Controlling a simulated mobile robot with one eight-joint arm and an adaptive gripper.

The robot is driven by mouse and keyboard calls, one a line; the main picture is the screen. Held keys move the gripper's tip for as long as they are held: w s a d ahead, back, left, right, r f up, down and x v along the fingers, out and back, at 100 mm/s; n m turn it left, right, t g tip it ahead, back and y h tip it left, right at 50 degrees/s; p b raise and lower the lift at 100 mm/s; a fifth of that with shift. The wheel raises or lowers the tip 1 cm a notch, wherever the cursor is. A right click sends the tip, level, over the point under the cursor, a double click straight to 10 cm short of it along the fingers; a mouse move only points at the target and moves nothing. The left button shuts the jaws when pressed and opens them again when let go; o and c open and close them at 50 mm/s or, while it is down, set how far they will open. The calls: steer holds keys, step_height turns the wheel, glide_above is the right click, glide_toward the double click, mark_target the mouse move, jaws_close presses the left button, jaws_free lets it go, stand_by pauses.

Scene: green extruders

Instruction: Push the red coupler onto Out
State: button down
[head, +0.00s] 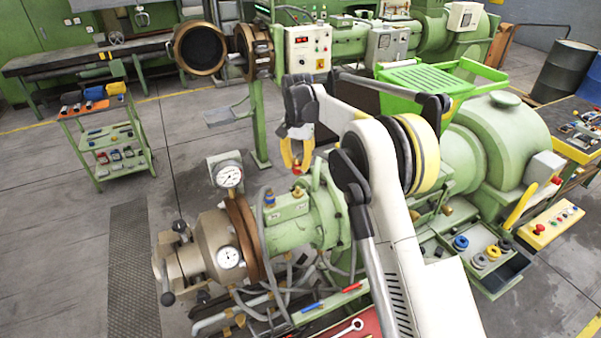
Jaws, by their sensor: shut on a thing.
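My gripper (297,161), with yellow fingers, points down over the green extruder barrel (318,226) and is shut on a small red piece, which I take as the red coupler (297,169). The coupler shows just below the fingertips; the rest of it is hidden between the fingers. A small brass-coloured fitting (297,191) sits on the barrel right below the coupler. I cannot tell whether the two touch. A blue-topped coupler (269,197) stands on another fitting to the left. No label reading Out can be made out.
Grey hoses hang along the barrel. Two gauges (228,174) and a brown flange (242,238) stand left of it. A tray (512,269) with coloured rings is at right. A red surface with a wrench (347,328) lies below.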

steer(key=shift+f+b, duration=1.5)
steer(key=shift+f, duration=1.4)
steer(key=shift+r+b, duration=0.1)
steer(key=shift+b, duration=0.35)
steer(key=shift+f, duration=0.2)
steer(key=shift+f+b, duration=0.5)
steer(key=shift+b, duration=0.1)
steer(key=shift+f, duration=0.15)
steer(key=shift+f+b, duration=0.5)
steer(key=shift+b, duration=0.1)
steer(key=c, duration=1.1)
jaws_free()
